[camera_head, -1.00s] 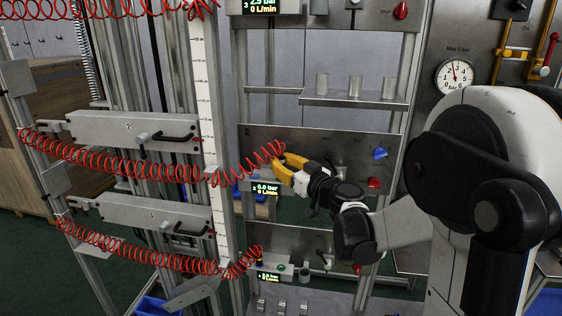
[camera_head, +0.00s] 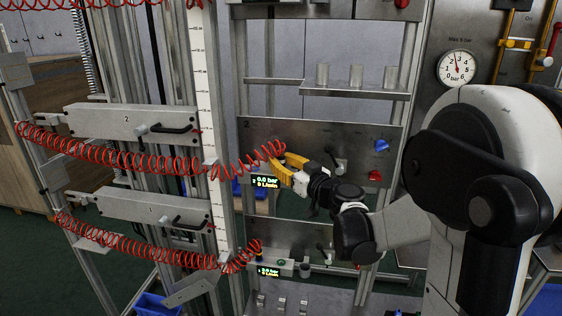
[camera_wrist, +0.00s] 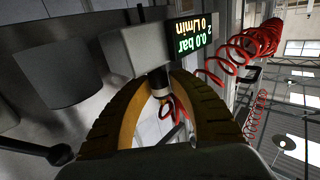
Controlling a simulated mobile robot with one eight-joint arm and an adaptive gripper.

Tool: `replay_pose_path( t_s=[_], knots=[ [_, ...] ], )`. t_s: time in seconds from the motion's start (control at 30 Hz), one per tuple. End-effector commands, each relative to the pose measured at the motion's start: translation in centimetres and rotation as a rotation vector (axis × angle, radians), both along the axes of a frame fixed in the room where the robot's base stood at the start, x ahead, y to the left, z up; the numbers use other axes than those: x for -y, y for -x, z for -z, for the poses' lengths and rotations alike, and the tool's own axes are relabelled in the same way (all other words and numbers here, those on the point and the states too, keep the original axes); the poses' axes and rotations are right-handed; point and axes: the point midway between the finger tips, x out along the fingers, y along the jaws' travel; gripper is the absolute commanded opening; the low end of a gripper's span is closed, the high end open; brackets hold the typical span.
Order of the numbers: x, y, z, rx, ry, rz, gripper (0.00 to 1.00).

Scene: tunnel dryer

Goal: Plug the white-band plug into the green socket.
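My gripper (camera_head: 281,163) has two yellow fingers and is at the left side of panel 2 in the head view. In the wrist view its fingers (camera_wrist: 161,88) stand on either side of a dark plug (camera_wrist: 159,78) with a pale band near its lower end. The plug is at a grey block, and a red coil shows just below it. I cannot tell whether the fingers press on the plug or only surround it. A small green fitting (camera_head: 285,266) shows on the lower panel; whether it is the green socket is unclear.
A display (camera_head: 267,182) beside the gripper reads 0.0 bar. Red coiled hoses (camera_head: 120,158) cross the left side in front of the frame. A shelf (camera_head: 352,93) with metal cups is above.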

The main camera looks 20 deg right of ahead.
Motion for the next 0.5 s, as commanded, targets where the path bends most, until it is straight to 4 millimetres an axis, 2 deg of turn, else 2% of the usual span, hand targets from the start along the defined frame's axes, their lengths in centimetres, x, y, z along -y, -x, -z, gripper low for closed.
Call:
replay_pose_path(
  t_s=[0.37,0.5],
  knots=[
    [0.0,0.2,-0.1,0.0,0.0,0.0,0.44],
    [0.4,1.6,-0.1,0.0,0.0,0.002,0.44]
  ],
)
